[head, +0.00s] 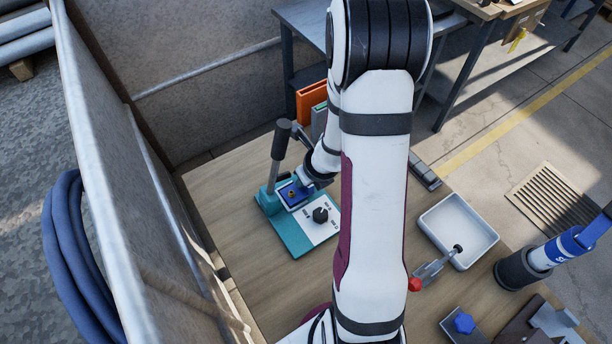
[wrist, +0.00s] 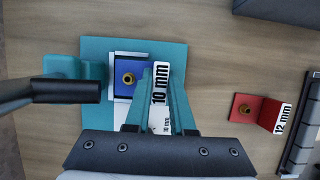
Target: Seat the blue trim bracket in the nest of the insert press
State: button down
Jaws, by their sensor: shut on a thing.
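The insert press has a teal base (head: 296,245) with a tall lever (head: 280,150) at its left; the lever also shows in the wrist view (wrist: 66,91). The blue trim bracket (wrist: 128,76) has a brass insert in its flat part and a white "10 mm" label on its upright flange. My gripper (wrist: 162,75) is shut on that flange. The flat part lies within the pale metal frame of the nest (wrist: 113,57), whose left and far edges show. I cannot tell whether it rests fully down. In the head view the bracket (head: 290,194) is partly hidden by my gripper (head: 305,186).
A red bracket (wrist: 250,112) labelled "12 mm" lies to the right in the wrist view. A white tray (head: 430,218) and a red-tipped clamp (head: 415,284) are right of my arm. Front-left table is clear.

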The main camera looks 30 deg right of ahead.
jog(key=shift+f, duration=0.3)
jog(key=c, duration=0.7)
grip_release()
